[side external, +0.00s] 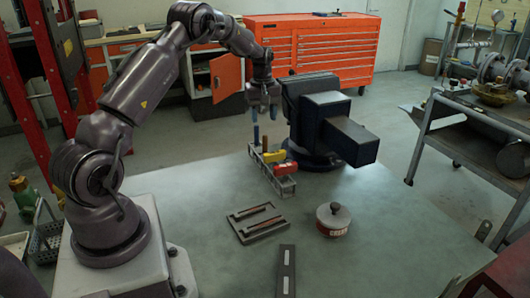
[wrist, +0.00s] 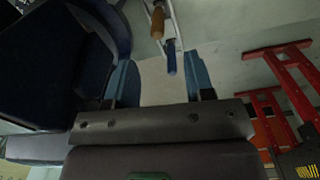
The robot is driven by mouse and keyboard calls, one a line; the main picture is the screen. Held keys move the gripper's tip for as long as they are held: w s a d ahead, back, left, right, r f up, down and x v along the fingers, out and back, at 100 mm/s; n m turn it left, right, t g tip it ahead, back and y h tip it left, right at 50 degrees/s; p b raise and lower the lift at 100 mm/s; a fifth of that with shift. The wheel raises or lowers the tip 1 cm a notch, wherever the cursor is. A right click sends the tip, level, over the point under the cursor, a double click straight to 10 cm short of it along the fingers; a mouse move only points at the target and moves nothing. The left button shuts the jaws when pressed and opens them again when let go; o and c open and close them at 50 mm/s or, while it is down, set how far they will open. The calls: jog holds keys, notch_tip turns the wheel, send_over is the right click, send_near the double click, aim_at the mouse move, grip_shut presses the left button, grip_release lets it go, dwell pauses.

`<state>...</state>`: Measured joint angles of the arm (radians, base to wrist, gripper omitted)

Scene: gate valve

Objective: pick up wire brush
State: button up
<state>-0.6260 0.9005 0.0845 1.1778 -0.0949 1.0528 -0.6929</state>
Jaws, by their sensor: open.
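My gripper (side external: 262,112) hangs open and empty, pointing down above the tool caddy (side external: 287,186), just left of the vise. In the wrist view, a blue handle (wrist: 171,57) shows beyond and between the open fingers (wrist: 158,60), nearer the right one, with a wooden handle (wrist: 158,21) behind it. In the side view, the blue handle (side external: 256,134) stands upright just below the fingertips, apparently apart from them. I cannot tell which tool is the wire brush; bristles are not visible.
The dark vise (side external: 335,125) stands close right of the gripper. Yellow (side external: 273,156) and red (side external: 285,168) items sit in the caddy. A flat tray (side external: 243,232) with two slim pieces, a round tin (side external: 333,222) and a dark bar (side external: 287,270) lie nearer the front.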

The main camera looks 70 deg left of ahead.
aim_at(265, 135)
jog(key=f, duration=0.9)
jog(key=shift+w+d+f, duration=0.2)
jog(key=shift+f, duration=0.1)
grip_shut()
